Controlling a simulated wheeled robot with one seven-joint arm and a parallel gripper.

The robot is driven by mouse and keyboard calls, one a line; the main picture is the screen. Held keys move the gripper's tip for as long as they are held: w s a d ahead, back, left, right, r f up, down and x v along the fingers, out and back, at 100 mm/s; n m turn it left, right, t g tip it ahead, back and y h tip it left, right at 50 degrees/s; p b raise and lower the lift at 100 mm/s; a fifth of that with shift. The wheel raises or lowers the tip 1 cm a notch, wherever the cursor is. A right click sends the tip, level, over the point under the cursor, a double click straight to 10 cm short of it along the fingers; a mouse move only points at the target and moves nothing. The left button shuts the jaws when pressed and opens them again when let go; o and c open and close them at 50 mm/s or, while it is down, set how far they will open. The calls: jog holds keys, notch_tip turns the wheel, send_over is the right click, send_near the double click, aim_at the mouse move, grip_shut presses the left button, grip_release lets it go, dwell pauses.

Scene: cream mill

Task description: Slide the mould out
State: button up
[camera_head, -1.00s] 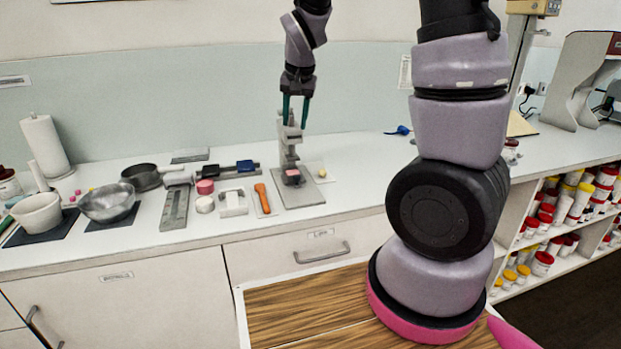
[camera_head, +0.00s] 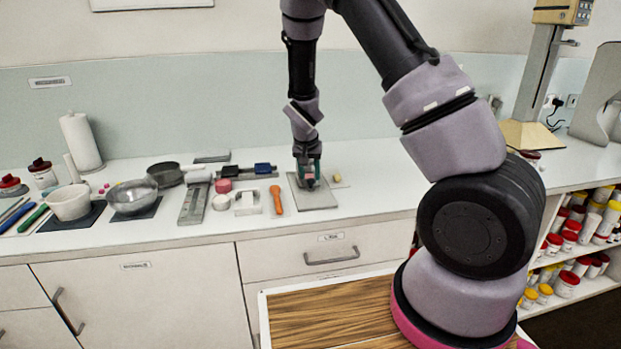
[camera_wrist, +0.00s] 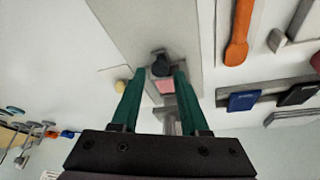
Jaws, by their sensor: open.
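My gripper (camera_head: 308,183) is open and lowered over the press's grey base plate (camera_head: 318,201), its green fingers pointing down. In the wrist view, my gripper (camera_wrist: 159,73) has one finger on each side of a small mould with a pink face (camera_wrist: 165,86). A dark rounded part (camera_wrist: 161,66) lies beside the pink face, between the fingertips. A gap seems to show at the fingers, but contact cannot be told. The base plate also fills the top middle of the wrist view (camera_wrist: 150,30). The press's post is mostly hidden behind my arm in the head view.
Bowls (camera_head: 133,196) stand left.

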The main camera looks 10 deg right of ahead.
aim_at(309, 180)
jog(key=shift+x, duration=1.1)
grip_shut()
dwell(0.7)
